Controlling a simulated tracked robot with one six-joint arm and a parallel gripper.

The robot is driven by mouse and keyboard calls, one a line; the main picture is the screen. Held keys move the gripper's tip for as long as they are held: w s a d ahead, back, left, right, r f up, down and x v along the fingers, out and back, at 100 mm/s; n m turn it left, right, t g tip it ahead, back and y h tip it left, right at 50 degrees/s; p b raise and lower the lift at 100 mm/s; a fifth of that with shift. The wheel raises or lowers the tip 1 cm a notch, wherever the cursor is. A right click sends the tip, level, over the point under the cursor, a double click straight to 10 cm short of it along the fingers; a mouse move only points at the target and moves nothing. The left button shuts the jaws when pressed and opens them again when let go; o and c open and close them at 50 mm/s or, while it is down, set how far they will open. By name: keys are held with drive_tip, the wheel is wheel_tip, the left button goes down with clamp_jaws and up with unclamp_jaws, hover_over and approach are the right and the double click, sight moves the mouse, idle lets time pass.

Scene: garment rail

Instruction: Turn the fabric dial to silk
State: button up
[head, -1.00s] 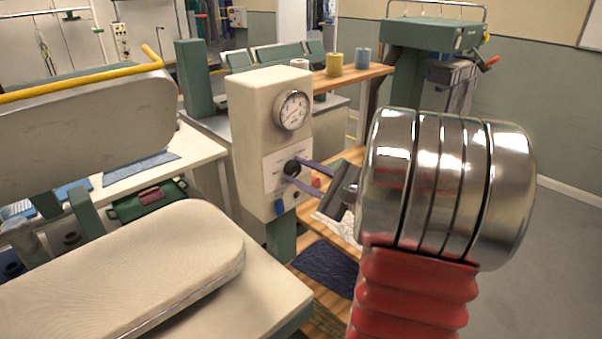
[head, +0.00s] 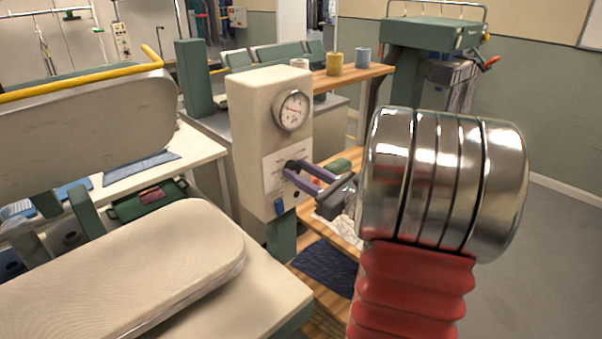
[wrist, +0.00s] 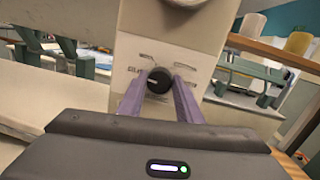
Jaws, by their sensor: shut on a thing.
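The fabric dial is a small round black knob (wrist: 159,80) on a white label panel (head: 273,178) on the front of a cream control box (head: 245,130). My gripper (head: 292,169) is shut on the dial, with its purple fingers on either side of the knob. The wrist view also shows the fingers gripping it. Printed words and marks surround the knob; one at its left in the wrist view seems to read silk. A pale mark shows on the knob, but its exact pointing is too small to tell. The fingers partly hide the dial in the head view.
A round gauge (head: 291,110) sits above the dial and a blue part (head: 280,208) below it. A padded pressing board (head: 150,265) lies at the lower left. A wooden shelf (head: 350,76) with thread cones stands behind the box.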

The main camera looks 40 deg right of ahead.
drive_tip(key=shift+f, duration=0.2)
drive_tip(key=o, duration=1)
drive_tip(key=shift+r, duration=0.15)
drive_tip(key=shift+o, duration=0.2)
drive_tip(key=shift+s, duration=0.15)
drive_tip(key=s+d+f, duration=0.1)
drive_tip(key=s, duration=1.2)
drive_tip(key=shift+s+d+f, duration=0.15)
drive_tip(key=shift+s, duration=0.05)
